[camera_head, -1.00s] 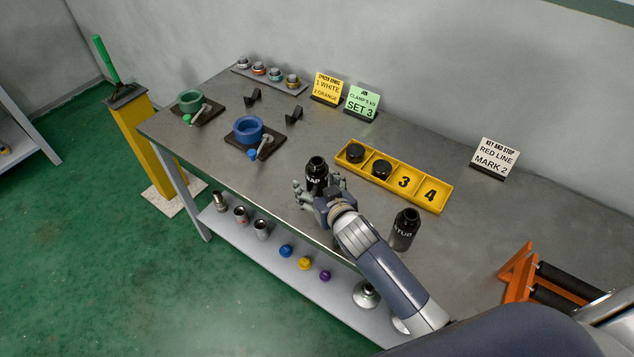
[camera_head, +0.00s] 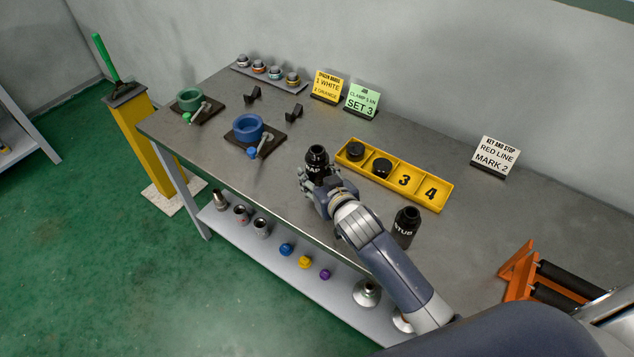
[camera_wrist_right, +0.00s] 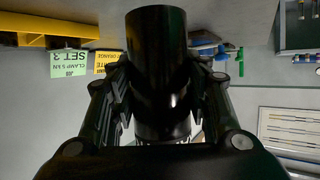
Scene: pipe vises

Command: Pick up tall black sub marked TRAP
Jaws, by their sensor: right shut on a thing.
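The tall black sub (camera_head: 317,155) is upright near the front middle of the bench, its lettering partly hidden by my fingers. My right gripper (camera_head: 318,176) is shut on it from the front side. In the right wrist view the dark sub (camera_wrist_right: 157,50) stands between the two fingers, which touch its sides. Its base is hidden in the head view, so its clearance above the bench is hard to tell. A second black sub marked STUB (camera_head: 405,228) stands on the bench to the right, beside my forearm. My left gripper is not in view.
A yellow tray (camera_head: 437,205) with numbered slots, two holding black pieces, lies behind the gripper. A blue vise (camera_head: 248,128) and green vise (camera_head: 190,98) stand left. Sign cards (camera_head: 361,101) stand at the back. An orange roller stand (camera_head: 516,272) is at right.

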